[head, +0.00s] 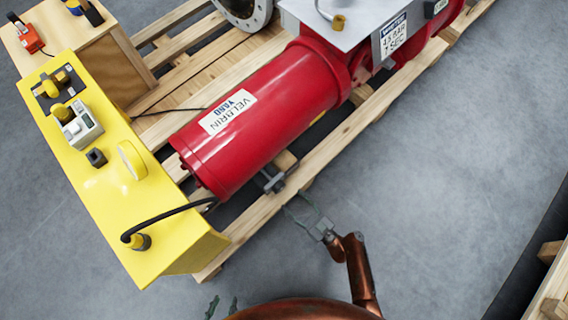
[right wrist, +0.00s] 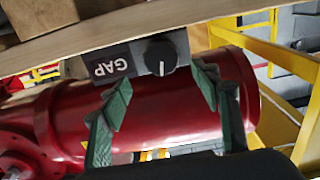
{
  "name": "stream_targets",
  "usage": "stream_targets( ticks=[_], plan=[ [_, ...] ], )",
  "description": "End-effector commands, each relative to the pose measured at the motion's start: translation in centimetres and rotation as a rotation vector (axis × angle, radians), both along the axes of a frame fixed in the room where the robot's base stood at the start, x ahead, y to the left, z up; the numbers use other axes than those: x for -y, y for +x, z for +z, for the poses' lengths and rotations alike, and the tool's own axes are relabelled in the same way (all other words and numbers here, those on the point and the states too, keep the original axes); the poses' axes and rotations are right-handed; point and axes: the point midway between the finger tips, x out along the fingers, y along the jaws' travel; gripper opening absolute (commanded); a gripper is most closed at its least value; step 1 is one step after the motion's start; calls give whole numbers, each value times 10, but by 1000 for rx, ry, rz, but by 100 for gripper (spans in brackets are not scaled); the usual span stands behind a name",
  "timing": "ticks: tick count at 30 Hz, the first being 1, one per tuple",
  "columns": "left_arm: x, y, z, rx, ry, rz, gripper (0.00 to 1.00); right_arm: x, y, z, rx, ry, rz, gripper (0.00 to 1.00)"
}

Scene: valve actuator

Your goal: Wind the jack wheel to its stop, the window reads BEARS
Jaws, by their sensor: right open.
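A dark block lettered GAP (right wrist: 112,66) shows in the right wrist view, with a round black knob (right wrist: 160,54) beside the lettering. The knob, which looks like the jack wheel, has a white mark on its face. In the head view a dark fitting (head: 269,180) sits low beside the red cylinder (head: 265,115); its lettering cannot be read there. My right gripper (head: 300,205) is open just short of this fitting. In the right wrist view its green fingers (right wrist: 164,82) stand apart below the knob, with nothing between them. My left gripper (head: 223,304) shows only two separated fingertips at the bottom edge, apart from everything.
The cylinder lies on a wooden pallet (head: 240,228). Grey floor (head: 440,170) is clear at the right.

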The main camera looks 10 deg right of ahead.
Motion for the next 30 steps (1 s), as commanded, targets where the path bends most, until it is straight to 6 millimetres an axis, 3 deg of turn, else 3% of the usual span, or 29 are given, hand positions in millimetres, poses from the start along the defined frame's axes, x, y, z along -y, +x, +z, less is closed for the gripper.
stream_targets(
  ticks=[12,23,30],
  plan=[
    [-1,-8,-11,59,-4,-19,40,-37,46,-1,-2,0,7,57],
    [-1,-8,-10,72,-6,-22,40,-39,52,0,-1,-1,4,57],
    [-2,-8,-10,71,-5,-21,40,-39,52,0,-1,-1,4,42]
  ],
)
